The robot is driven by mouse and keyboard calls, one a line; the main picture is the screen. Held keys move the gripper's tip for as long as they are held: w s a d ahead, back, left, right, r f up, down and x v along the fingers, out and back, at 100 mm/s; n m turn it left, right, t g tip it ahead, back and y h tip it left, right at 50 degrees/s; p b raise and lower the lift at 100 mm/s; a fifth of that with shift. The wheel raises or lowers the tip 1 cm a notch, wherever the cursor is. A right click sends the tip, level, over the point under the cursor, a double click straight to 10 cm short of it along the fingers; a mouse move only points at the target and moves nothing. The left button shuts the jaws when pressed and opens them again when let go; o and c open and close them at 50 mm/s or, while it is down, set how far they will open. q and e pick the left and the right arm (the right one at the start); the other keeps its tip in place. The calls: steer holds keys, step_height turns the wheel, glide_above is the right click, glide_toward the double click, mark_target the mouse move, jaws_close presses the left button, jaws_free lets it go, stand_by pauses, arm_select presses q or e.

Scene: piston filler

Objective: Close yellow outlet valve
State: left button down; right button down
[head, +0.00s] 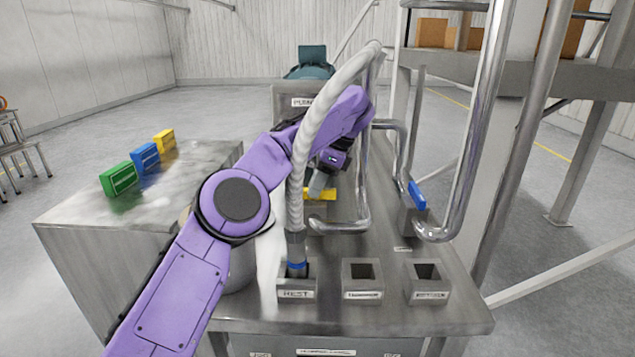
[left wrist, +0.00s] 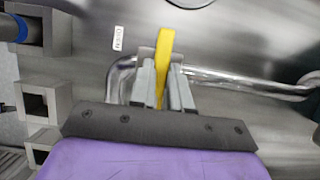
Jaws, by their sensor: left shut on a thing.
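The yellow outlet valve handle (head: 322,194) shows in the head view beyond the grey hose, partly hidden by my left arm and gripper. In the left wrist view the yellow handle (left wrist: 165,48) runs up between the two grey fingers and sticks out past their tips. My left gripper (left wrist: 163,88) is shut on this handle; it also shows in the head view (head: 318,188), reaching down to the handle from above. A metal pipe lies just behind the fingers in the wrist view. My right gripper is in neither view.
A grey hose (head: 297,185) arches close by my left arm and ends in the left holder (head: 297,291). Two empty holders (head: 362,280) stand beside it. A blue valve handle (head: 417,195) sits at the right. Green, blue and yellow boxes (head: 145,155) stand on the left table.

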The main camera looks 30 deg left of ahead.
arm_select(q)
steer(key=shift+f, duration=0.2)
steer(key=c, duration=1.3)
jaws_free()
steer(key=shift+o, duration=1.1)
steer(key=shift+s, duration=0.1)
steer(key=shift+a, duration=0.15)
steer(key=shift+r, duration=0.15)
